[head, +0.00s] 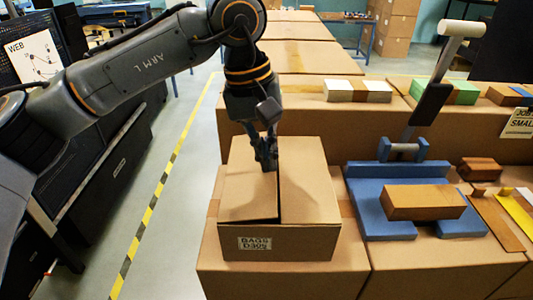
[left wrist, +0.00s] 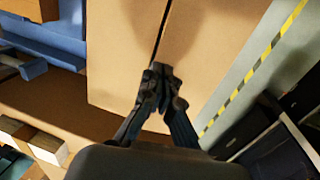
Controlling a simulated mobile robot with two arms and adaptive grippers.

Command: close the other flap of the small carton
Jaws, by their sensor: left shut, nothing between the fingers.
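The small carton (head: 300,241) stands on a larger brown box, with a white "BAGS" label on its front. Its left flap (head: 245,190) and right flap (head: 308,190) both lie across the top, meeting at a dark narrow seam. The left flap's front edge looks slightly uneven with the right one. My left gripper (head: 267,160) is shut and empty, pointing down over the seam toward the far edge. In the left wrist view its fingertips (left wrist: 158,72) are together over the seam; I cannot tell whether they touch the cardboard. My right gripper is not in view.
Right of the carton stands a blue fixture (head: 372,205) holding a brown block (head: 423,202), with an upright handle (head: 432,95) behind. Larger boxes (head: 305,125) line the back. A yellow-black floor stripe (head: 160,185) and open floor lie to the left.

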